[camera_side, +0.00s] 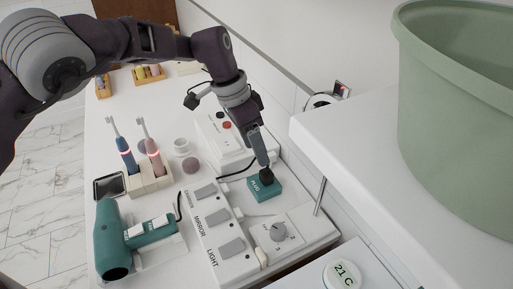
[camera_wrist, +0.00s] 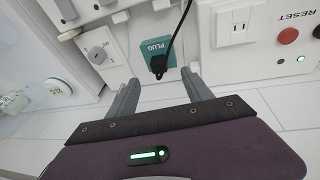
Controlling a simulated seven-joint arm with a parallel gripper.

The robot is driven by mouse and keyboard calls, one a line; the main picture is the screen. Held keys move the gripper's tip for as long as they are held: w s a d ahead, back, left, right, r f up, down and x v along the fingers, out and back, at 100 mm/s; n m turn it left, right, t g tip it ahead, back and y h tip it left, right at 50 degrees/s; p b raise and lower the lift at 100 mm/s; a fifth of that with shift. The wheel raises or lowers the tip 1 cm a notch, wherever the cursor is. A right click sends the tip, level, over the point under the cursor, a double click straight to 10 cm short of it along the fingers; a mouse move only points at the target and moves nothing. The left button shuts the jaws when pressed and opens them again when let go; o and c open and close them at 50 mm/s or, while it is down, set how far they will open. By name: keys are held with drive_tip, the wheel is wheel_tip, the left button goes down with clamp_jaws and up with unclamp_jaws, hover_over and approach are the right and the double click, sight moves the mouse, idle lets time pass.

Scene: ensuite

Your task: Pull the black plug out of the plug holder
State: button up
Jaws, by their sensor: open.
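The black plug (camera_wrist: 158,65) sits in the teal plug holder (camera_wrist: 147,46), which is marked PLUG, in the wrist view. A black cord runs up from the plug. In the side view the teal holder (camera_side: 264,190) stands on the white panel, and the plug (camera_side: 266,175) shows on top of it. My gripper (camera_wrist: 162,78) is open in the wrist view, with one finger on each side of the plug and visible gaps. In the side view my gripper (camera_side: 262,163) points down at the plug; whether it touches the plug is unclear there.
A white box with a red button (camera_wrist: 288,36) and an outlet (camera_wrist: 238,28) stands beside the holder. A grey knob (camera_side: 278,232) and light switches (camera_side: 212,218) are close by. A green tub (camera_side: 455,110) is at right.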

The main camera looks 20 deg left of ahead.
sight(265, 171)
drive_tip(key=x, duration=0.8)
drive_tip(key=shift+d, duration=0.1)
clamp_jaws()
drive_tip(key=shift+r, duration=1.75)
drive_tip(key=shift+r, duration=0.35)
drive_tip(key=shift+r, duration=2.9)
